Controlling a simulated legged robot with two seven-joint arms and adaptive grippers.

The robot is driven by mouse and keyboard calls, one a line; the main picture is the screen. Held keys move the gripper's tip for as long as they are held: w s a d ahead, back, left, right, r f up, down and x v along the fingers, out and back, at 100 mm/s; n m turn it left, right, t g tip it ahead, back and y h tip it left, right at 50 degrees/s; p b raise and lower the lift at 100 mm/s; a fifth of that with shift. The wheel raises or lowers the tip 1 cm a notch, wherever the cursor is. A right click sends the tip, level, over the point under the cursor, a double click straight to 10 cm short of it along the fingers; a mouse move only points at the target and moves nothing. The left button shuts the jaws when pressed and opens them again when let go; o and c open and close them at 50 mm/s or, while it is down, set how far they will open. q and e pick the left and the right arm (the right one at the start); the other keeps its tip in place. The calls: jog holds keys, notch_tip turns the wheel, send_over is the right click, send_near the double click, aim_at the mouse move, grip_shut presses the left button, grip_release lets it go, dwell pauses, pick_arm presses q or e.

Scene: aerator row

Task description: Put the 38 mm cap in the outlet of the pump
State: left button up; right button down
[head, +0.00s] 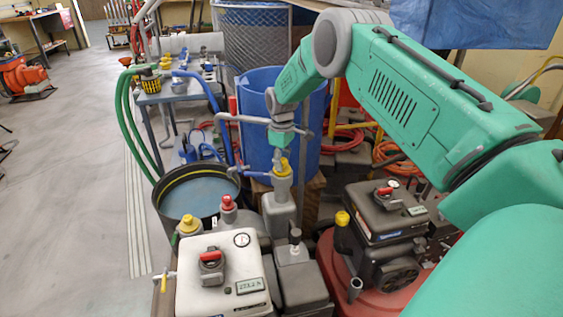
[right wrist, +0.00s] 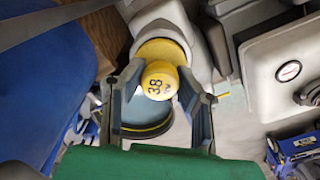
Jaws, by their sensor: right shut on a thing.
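My right gripper (head: 282,157) reaches down over a grey upright fitting (head: 280,187) in the middle of the head view. In the right wrist view the right gripper (right wrist: 159,76) is shut on a round yellow cap (right wrist: 158,82) marked 38. Just beyond the cap, a yellow ring (right wrist: 160,48) shows at the mouth of a pale grey fitting (right wrist: 163,18). The cap overlaps the ring in view; I cannot tell whether they touch. Which body is the pump is not clear. My left gripper is not in view.
A white box with a gauge (head: 222,282) stands in front, with a red cap (head: 228,202) and a yellow cap (head: 188,224) behind it. A blue barrel (head: 262,110) is behind the gripper, a dark tub (head: 167,205) to its left. Open floor lies far left.

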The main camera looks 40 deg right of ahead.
jog(key=shift+f, duration=0.3)
jog(key=c, duration=1.1)
grip_release()
jog(key=shift+c, duration=0.2)
jog(key=shift+r, duration=0.1)
notch_tip(320, 180, up, 12)
jog(key=shift+f, duration=0.2)
